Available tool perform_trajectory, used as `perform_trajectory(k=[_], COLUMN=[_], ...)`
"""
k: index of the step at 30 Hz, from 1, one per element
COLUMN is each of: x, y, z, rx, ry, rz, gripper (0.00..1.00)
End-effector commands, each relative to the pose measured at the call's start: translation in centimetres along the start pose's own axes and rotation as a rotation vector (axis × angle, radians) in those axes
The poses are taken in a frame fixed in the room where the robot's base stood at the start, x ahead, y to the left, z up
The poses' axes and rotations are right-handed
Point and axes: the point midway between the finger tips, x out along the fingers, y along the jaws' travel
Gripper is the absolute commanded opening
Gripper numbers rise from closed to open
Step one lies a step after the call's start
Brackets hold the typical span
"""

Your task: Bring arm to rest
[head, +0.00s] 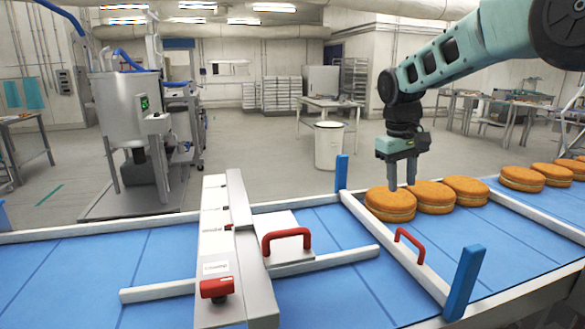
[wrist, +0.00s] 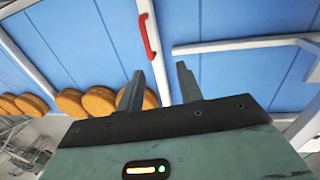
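My gripper (head: 402,172) hangs from the arm, pointing down, above the far edge of the blue conveyor at the nearest filled round. In the head view its fingers come down in front of or close to that round (head: 390,206); I cannot tell whether they touch it. In the wrist view my gripper (wrist: 160,85) has its two fingers apart with nothing between them. A line of golden-brown filled rounds runs to the right along the far side; the same line shows at the left of the wrist view (wrist: 70,103).
A white guide rail with a red handle (head: 409,243) and blue end posts (head: 466,283) crosses the conveyor (head: 330,228). A grey-white machine (head: 231,250) with red handles stands across the belt at centre left. A white bin (head: 329,146) and a steel hopper (head: 130,110) stand on the floor behind.

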Motion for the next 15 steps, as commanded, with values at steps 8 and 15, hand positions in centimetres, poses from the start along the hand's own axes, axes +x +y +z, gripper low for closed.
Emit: perform_trajectory(k=[8, 15], x=[-0.2, 1.1], y=[-13.4, -22.1], z=[8.2, 19.4], rx=[-0.173, -0.317], ry=[0.040, 0.053], rz=[-0.140, -0.210], gripper=[0.36, 0.36])
